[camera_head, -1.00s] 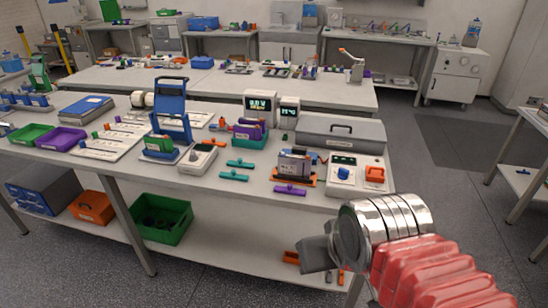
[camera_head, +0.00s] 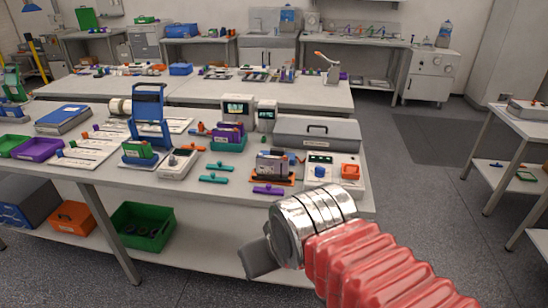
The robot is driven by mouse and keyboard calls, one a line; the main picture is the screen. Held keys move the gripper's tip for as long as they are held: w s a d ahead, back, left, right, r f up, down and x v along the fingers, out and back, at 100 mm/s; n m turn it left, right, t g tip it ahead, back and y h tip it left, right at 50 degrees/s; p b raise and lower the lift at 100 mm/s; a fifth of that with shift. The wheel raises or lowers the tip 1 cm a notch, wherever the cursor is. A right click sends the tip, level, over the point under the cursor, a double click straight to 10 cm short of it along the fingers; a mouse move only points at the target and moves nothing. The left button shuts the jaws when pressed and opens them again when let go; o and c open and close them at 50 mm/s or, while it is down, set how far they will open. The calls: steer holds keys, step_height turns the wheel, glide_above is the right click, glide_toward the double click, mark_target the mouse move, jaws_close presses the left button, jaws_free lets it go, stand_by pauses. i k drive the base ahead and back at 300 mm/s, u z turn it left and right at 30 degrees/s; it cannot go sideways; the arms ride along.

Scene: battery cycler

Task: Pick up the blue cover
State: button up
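Several blue things stand on the near workbench (camera_head: 200,200), and I cannot tell for sure which is the blue cover. One is an upright blue frame (camera_head: 148,115) standing with a green block at its foot. Another is a flat blue-topped box (camera_head: 62,118) at the left. My gripper (camera_head: 258,260) shows as a dark grey end beyond the silver and red arm links. It appears in front of the bench's front edge, apart from the things on top. Its fingers are not clear, and I see nothing held in it.
A grey case (camera_head: 318,132) with a handle, an orange-based device (camera_head: 272,168) and small teal and purple clips lie on the bench. Purple (camera_head: 38,150) and green trays sit at the left. A green bin (camera_head: 143,226) stands on the lower shelf. Open floor lies at right.

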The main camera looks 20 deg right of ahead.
mark_target(274, 152)
steer(key=z, duration=0.1)
steer(key=i, duration=1)
steer(key=u, duration=0.1)
